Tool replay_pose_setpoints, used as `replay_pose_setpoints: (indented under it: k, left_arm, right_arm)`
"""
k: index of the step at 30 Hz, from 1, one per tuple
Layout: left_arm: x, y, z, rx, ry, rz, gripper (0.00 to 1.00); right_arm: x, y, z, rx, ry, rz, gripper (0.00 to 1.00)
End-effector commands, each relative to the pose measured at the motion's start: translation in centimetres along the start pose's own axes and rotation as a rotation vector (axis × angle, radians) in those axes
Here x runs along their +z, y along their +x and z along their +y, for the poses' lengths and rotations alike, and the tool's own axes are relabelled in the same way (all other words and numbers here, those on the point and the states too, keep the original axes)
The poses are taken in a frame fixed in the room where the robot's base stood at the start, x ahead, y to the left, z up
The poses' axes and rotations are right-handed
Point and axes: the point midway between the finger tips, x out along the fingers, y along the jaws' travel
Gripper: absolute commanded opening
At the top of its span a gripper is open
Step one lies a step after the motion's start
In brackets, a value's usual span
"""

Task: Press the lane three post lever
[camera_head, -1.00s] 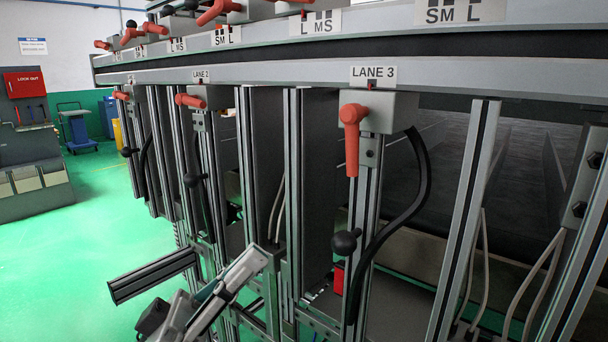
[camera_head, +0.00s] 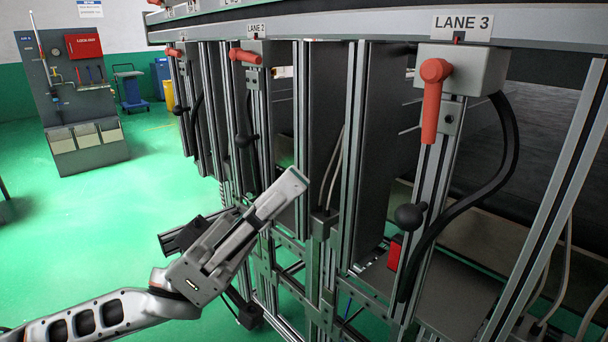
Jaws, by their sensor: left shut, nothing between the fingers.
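The lane three post stands right of centre under the LANE 3 sign (camera_head: 463,28). A red-orange handle (camera_head: 432,105) hangs straight down from the grey box (camera_head: 490,70) at its top. Lower on the same post is a lever with a black ball knob (camera_head: 410,216), sticking out to the left. A small red block (camera_head: 394,254) sits below the knob. My left gripper (camera_head: 296,180) is shut and empty, pointing up and to the right. In the picture it is left of the knob and apart from it. My right gripper is not in view.
Grey upright profiles and dark panels stand between the lanes. A black cable (camera_head: 500,160) curves beside the lane three post. Green floor (camera_head: 110,225) is open at left.

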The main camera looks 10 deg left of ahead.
Motion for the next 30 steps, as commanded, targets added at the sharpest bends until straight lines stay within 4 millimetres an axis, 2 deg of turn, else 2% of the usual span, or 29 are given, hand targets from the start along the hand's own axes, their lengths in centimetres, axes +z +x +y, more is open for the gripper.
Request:
replay_pose_setpoints:
  k: [3,12,15,21,30]
  left_arm:
    - [-0.4,2.7,0.2,0.007,0.003,0.003,0.00]
    - [-0.3,8.5,0.2,0.006,0.001,0.002,0.00]
    - [1.0,9.3,0.1,0.002,-0.001,0.002,0.00]
    - [2.4,10.5,0.0,0.001,0.000,0.001,0.00]
    - [2.8,10.7,0.0,0.000,0.001,0.000,0.00]
  right_arm:
    - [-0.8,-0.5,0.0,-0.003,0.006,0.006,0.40]
    - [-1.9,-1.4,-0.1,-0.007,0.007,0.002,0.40]
    - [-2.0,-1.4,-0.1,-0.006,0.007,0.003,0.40]
    - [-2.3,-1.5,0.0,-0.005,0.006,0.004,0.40]
    - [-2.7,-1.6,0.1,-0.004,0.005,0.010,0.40]
